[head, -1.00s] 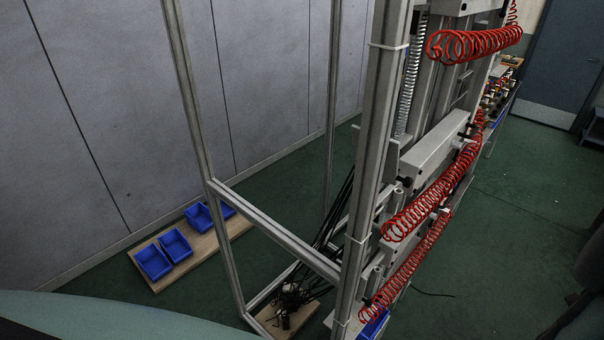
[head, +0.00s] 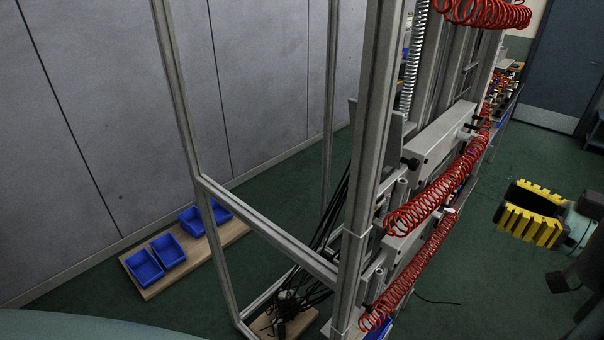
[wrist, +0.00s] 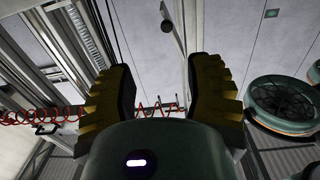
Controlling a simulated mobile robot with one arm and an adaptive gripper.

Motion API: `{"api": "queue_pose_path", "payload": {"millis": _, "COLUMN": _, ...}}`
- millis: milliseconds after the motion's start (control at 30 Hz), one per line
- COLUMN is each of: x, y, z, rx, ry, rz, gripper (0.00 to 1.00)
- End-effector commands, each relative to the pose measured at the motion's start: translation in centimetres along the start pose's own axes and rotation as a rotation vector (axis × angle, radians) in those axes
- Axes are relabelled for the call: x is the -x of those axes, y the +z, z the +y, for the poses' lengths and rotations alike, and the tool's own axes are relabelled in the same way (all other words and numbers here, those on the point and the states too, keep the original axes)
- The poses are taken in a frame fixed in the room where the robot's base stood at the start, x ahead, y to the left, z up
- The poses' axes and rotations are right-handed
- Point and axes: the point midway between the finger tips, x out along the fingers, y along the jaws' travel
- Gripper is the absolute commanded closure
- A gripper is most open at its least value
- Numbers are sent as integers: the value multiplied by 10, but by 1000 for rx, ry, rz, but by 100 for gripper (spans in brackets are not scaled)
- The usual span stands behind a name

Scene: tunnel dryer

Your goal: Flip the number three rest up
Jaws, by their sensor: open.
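My gripper (head: 509,202) has yellow ribbed pads and is open and empty at the right of the head view. It points left toward the frame and is apart from it, with a clear gap to the red coils. In the wrist view its two fingers stand wide apart (wrist: 163,68) with nothing between them. Grey horizontal housings (head: 438,142) are mounted one above another on the aluminium machine. I cannot make out a number on any part, so I cannot tell which part is the number three rest or how it lies.
Red coiled hoses (head: 440,197) hang along the machine's right side. An aluminium post (head: 371,120) stands in front. Blue bins (head: 168,251) sit on a board by the wall. Black cables (head: 290,300) lie at the base. Green floor is free between machine and gripper.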

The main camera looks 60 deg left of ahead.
Motion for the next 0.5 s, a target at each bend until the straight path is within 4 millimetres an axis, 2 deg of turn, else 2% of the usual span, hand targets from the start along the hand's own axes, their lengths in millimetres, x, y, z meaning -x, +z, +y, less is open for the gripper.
{"api": "queue_pose_path", "payload": {"millis": 100, "x": -1, "y": -1, "z": -8, "rx": 25, "ry": -36, "rz": -4, "gripper": 48}}
{"api": "queue_pose_path", "payload": {"millis": 267, "x": -14, "y": -5, "z": -9, "rx": 25, "ry": -40, "rz": -2, "gripper": 48}}
{"api": "queue_pose_path", "payload": {"millis": 367, "x": -28, "y": -8, "z": -10, "rx": 25, "ry": -39, "rz": 0, "gripper": 48}}
{"api": "queue_pose_path", "payload": {"millis": 500, "x": -58, "y": -8, "z": -12, "rx": 20, "ry": -46, "rz": -4, "gripper": 48}}
